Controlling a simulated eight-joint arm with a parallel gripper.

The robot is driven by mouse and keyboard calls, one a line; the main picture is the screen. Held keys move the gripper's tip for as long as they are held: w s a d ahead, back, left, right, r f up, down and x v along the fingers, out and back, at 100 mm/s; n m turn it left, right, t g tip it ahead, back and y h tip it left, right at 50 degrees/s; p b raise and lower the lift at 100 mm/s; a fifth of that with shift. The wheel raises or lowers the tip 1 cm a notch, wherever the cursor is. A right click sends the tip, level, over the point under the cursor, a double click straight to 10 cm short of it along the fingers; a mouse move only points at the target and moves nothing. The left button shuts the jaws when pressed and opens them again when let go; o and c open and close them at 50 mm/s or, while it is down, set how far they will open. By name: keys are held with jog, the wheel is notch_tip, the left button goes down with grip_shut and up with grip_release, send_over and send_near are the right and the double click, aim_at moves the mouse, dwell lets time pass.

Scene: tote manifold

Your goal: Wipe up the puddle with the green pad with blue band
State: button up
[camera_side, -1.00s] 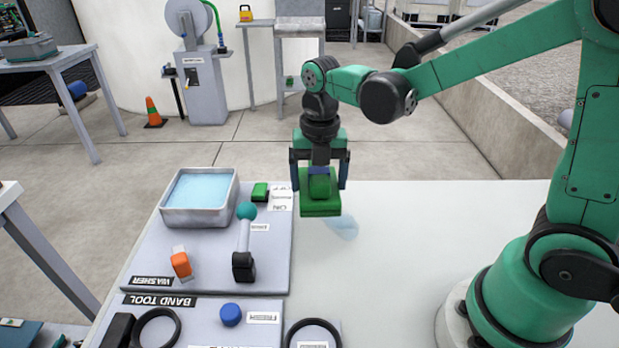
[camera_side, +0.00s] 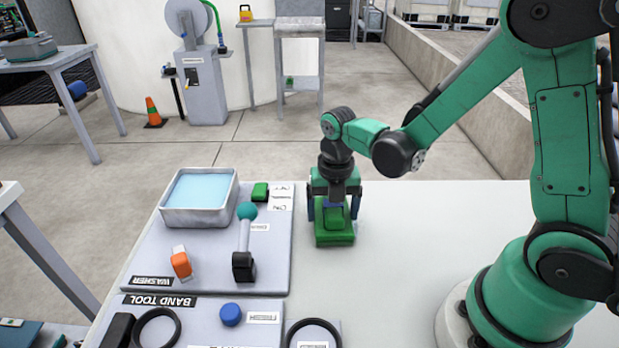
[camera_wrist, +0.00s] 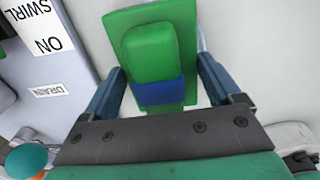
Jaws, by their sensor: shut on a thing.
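My gripper (camera_side: 334,205) is shut on the green pad with blue band (camera_side: 335,236), with one finger on each side of its raised handle. The pad is low at the table top and looks to be resting on it. In the wrist view the green pad (camera_wrist: 155,55) and its blue band (camera_wrist: 160,92) sit between the fingers (camera_wrist: 158,92). The puddle is not clearly visible now; the pad and gripper cover the spot where it showed. A thin pale edge beside the pad in the wrist view may be liquid, but I cannot tell.
The band tool panel (camera_side: 200,325) is in front. The white table (camera_side: 400,270) right of it is clear.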

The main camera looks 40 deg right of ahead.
aim_at(317, 204)
jog(key=shift+s+d, duration=1.8)
jog(key=shift+w+a, duration=2.75)
jog(key=shift+w+d, duration=0.9)
jog(key=shift+d, duration=0.2)
jog(key=shift+s+d, duration=2.7)
jog(key=shift+s, duration=0.05)
jog(key=shift+w+a, duration=2.75)
jog(key=shift+w+r, duration=0.1)
jog(key=shift+r, duration=3.95)
